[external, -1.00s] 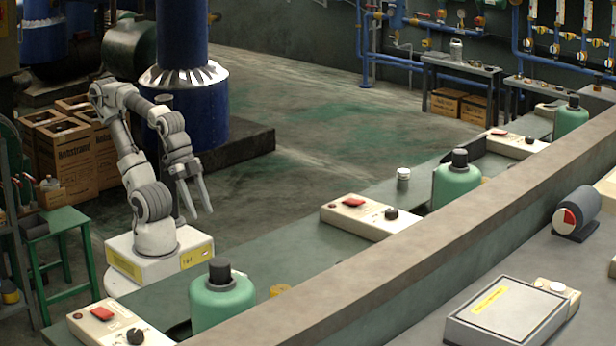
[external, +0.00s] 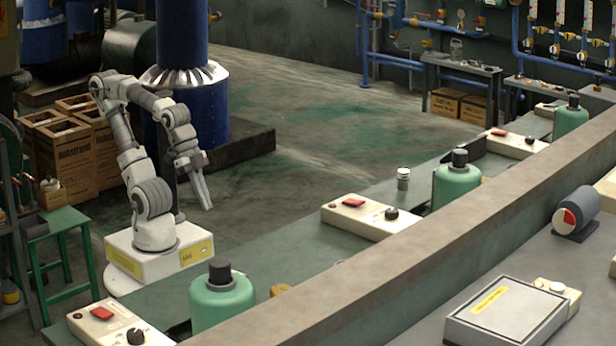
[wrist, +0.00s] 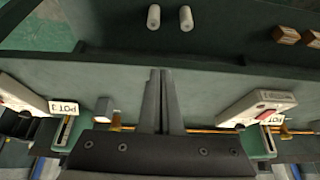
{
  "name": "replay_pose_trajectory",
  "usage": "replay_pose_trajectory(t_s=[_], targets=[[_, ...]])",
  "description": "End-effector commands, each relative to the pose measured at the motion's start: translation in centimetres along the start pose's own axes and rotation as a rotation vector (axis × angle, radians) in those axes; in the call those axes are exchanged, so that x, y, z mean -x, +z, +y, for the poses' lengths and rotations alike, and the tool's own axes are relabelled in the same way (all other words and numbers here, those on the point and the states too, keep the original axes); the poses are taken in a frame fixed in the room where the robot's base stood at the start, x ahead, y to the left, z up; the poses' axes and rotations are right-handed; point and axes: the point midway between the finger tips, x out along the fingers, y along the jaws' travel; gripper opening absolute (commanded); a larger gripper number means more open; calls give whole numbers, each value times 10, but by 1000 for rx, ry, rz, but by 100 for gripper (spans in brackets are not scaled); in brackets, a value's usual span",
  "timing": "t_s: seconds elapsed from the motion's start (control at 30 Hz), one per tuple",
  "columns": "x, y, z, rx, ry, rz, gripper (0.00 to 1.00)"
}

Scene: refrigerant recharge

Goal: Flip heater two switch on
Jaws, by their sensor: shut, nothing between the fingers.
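Three cream heater boxes with red rocker switches stand along the green bench in the external view. One is at front left with its red switch (external: 102,314), the middle one (external: 372,219) has a red switch (external: 353,202) and black knob, and the third (external: 513,143) is farther back. I cannot read which is heater two or which way its switch is tipped. My gripper (external: 208,203) is shut and empty, pointing down, left of the middle box and apart from it. In the wrist view my gripper (wrist: 163,73) lies between two cream boxes, left (wrist: 25,102) and right (wrist: 258,105).
Green pots with black caps (external: 222,302) stand beside the boxes, and a small metal canister (external: 403,178) is near the middle box. A green stool (external: 62,225) is left of my base. The floor beyond the bench is open.

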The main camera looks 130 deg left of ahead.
Motion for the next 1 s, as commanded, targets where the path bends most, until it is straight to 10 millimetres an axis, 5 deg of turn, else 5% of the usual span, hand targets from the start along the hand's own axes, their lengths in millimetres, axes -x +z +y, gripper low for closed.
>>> replay_pose_trajectory(t_s=[0.4, 0.7, 1.0], targets=[[44, -116, -58, -5, -39, -104, 0], [50, -184, -121, -8, -45, -174, 0], [44, -230, -198, -6, -34, -238, 0]])
